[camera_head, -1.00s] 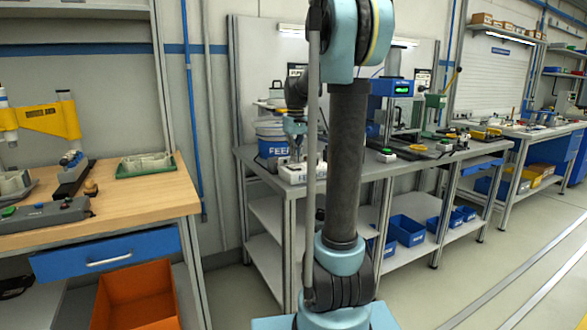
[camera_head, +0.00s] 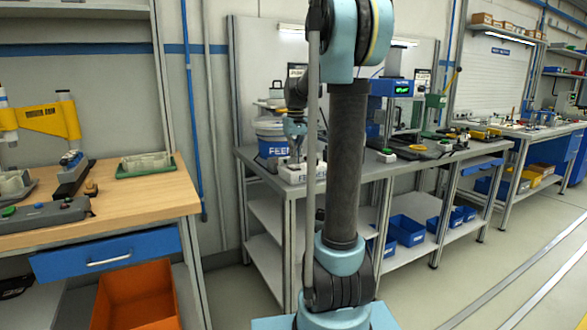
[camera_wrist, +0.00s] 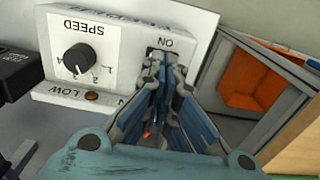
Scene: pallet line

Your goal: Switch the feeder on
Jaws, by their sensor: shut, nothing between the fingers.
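The feeder's white control box (camera_wrist: 130,40) fills the upper wrist view, upside down. It has a SPEED panel with a black knob (camera_wrist: 79,58), a LOW label with a small brown-orange lamp (camera_wrist: 92,96), and a dark switch opening (camera_wrist: 157,54) by the ON label. My gripper (camera_wrist: 165,62) is shut and empty, its fingertips at that switch and covering most of it. I cannot tell the switch's position or whether the tips touch it. In the head view my gripper (camera_head: 296,158) points down at the white box (camera_head: 292,174), in front of the blue feeder bucket (camera_head: 270,136).
A black block (camera_wrist: 18,72) sits beside the box in the wrist view. In the head view, a green button box (camera_head: 386,155) stands on the grey bench to the right. A wooden bench (camera_head: 140,192) with an orange bin (camera_head: 137,297) below stands at left.

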